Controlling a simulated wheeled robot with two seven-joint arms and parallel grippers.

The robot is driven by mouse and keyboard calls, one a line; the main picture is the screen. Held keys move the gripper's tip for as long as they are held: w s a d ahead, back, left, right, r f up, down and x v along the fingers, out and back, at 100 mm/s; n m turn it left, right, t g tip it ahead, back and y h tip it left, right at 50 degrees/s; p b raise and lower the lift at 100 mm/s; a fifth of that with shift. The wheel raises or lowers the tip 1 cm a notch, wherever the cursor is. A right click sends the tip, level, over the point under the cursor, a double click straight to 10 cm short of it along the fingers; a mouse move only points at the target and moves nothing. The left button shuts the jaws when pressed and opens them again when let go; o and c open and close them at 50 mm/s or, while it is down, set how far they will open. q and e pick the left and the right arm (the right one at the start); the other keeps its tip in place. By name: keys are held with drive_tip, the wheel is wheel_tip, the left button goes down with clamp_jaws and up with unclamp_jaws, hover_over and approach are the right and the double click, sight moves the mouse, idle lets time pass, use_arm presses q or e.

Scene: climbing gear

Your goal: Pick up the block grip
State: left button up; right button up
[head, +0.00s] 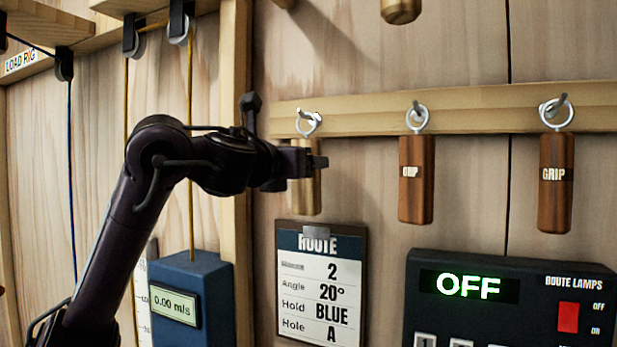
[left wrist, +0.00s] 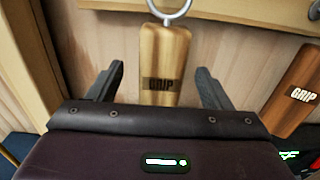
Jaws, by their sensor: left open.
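A light tan block grip (head: 307,198) labelled GRIP hangs upright by a metal ring from a hook on the wooden rail; it also shows in the left wrist view (left wrist: 163,55). My left gripper (head: 312,162) is level with it and hides part of it in the head view. In the left wrist view the fingers (left wrist: 160,82) are open, one on each side of the lower part of the grip, with gaps on both sides. Its bottom end is close to the gripper body. My right gripper is not in view.
Two darker brown grips, a middle one (head: 416,180) and a right one (head: 555,185), hang on the same rail (head: 470,108). Below are a ROUTE card (head: 320,270) and a lamp panel (head: 540,285) reading OFF. A blue box (head: 205,275) stands left.

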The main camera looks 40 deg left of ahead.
use_arm(q)
drive_tip(key=p+x, duration=0.2)
drive_tip(key=x, duration=0.3)
drive_tip(key=shift+w+r, duration=0.1)
drive_tip(key=shift+w, duration=0.3)
drive_tip(key=shift+s, duration=0.15)
drive_tip(key=shift+c, duration=0.3)
drive_tip(key=shift+r, duration=0.1)
drive_tip(key=shift+c, duration=1.3)
drive_tip(key=c, duration=0.7)
drive_tip(key=shift+c, duration=0.6)
